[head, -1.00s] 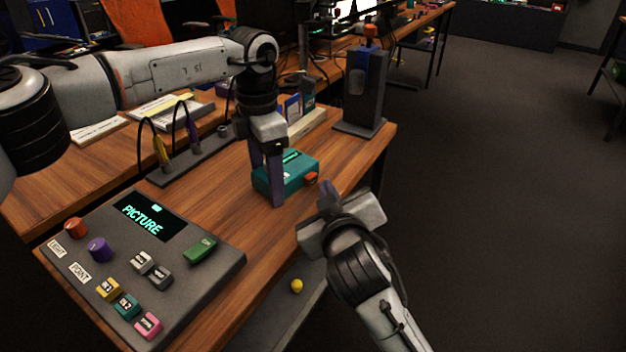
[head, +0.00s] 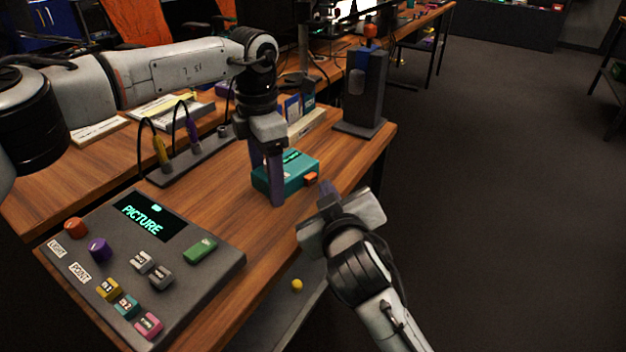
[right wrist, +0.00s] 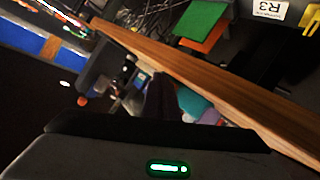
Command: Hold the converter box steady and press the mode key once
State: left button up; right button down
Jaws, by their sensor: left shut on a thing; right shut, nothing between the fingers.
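The teal converter box (head: 298,172) sits on the wooden table, with a small lit display on its top. An orange key (head: 311,179) is on its right end; I cannot read a label on it. My left gripper (head: 268,190) points down from above and is shut on the box, its purple fingers across the left part. My right gripper (head: 325,193) is shut and empty, just in front and to the right of the orange key, apart from it in the head view. In the right wrist view the dark fingers (right wrist: 162,98) partly hide a teal shape.
A grey control panel (head: 215,277) with knobs, keys and a display reading PICTURE lies at the front left. A dark stand (head: 362,95) is at the back right corner. A yellow ball (head: 297,285) lies below.

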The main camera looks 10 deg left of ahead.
jog(key=shift+w+a, duration=0.25)
jog(key=shift+a, duration=0.1)
jog(key=shift+w+a, duration=0.25)
jog(key=shift+a, duration=0.1)
dwell(1.0)
jog(key=shift+s+d, duration=0.5)
jog(key=shift+d, duration=0.2)
jog(key=s+d, duration=0.2)
jog(key=d, duration=0.2)
jog(key=shift+s+d, duration=0.1)
jog(key=shift+s, duration=0.3)
dwell(0.7)
